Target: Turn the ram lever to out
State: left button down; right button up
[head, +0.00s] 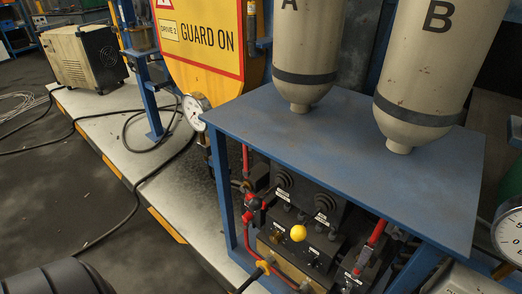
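A lever with a yellow ball knob (298,233) stands on a black control panel (325,255) inside the blue frame. Neither of my grippers is in view.
A blue frame (340,150) with a flat top covers the controls from above. Two beige cylinders, A (308,45) and B (430,65), stand on it. A yellow guard (200,40) and a gauge (195,112) are at the left. Cables cross the floor.

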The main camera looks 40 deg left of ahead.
aim_at(299, 233)
jog(key=j+u, duration=0.15)
jog(key=u, duration=0.2)
jog(key=j+u, duration=0.1)
jog(key=u, duration=0.25)
